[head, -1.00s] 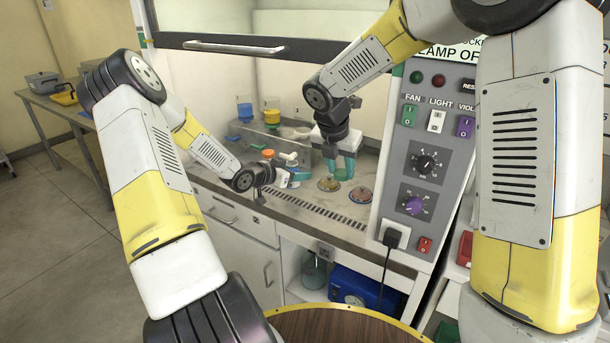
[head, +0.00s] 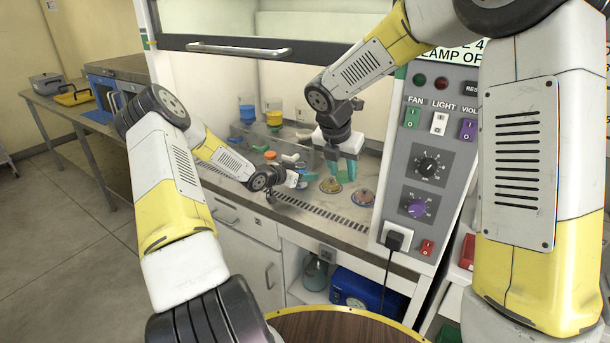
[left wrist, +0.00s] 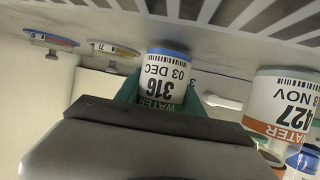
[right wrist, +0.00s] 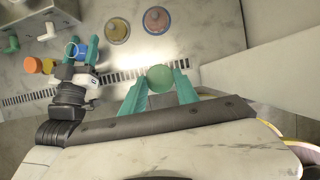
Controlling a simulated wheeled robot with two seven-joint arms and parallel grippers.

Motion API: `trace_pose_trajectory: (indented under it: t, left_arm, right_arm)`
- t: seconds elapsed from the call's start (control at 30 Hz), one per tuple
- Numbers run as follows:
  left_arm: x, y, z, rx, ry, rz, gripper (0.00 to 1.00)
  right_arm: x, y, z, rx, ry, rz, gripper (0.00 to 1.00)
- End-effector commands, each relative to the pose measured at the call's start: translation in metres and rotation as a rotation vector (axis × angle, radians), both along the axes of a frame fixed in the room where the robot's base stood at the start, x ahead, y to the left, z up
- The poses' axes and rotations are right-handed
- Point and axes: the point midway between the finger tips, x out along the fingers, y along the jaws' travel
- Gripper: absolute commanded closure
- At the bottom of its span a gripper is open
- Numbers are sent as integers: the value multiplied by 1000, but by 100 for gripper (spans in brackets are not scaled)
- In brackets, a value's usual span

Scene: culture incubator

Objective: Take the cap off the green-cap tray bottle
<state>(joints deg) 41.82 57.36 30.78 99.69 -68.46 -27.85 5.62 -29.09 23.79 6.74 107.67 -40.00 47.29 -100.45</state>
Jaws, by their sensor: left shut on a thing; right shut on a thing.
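My left gripper (head: 290,179) is shut on a white bottle (left wrist: 165,77) labelled "WATER 316 03 DEC", with a blue band at one end. The right wrist view shows this bottle's blue rim (right wrist: 77,50) between the left fingers, with no green cap on it. My right gripper (head: 340,168) is shut on a round green cap (right wrist: 160,78), held apart from the bottle and to its right. The cap is mostly hidden by the fingers in the head view.
Two round dishes (head: 330,185) (head: 363,197) lie on the bench right of the left gripper. The control panel (head: 428,165) borders the right side.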

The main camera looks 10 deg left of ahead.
Motion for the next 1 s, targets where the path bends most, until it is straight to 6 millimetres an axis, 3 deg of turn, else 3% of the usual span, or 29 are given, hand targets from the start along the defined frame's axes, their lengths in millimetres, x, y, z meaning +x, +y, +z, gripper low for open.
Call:
trace_pose_trajectory:
  t: [0.1, 0.13, 0.2, 0.63, 1.0]
  left_arm:
    - [0, 0, -3, 0, 0, -1, 100]
    - [0, 0, -3, 0, 0, 0, 48]
    - [0, 0, -3, 0, 0, 0, 35]
    - [-3, 3, 2, 1, 1, 1, 32]
    - [-61, 38, 30, 3, 1, 2, 32]
  right_arm:
    - [0, 0, 0, 0, 0, 0, 100]
    - [0, 0, 0, 0, 0, 0, 100]
    - [0, 0, 0, 0, 0, 0, 100]
    - [0, 0, 0, 0, 0, 0, 100]
    - [0, 0, 0, 0, 0, 0, 100]
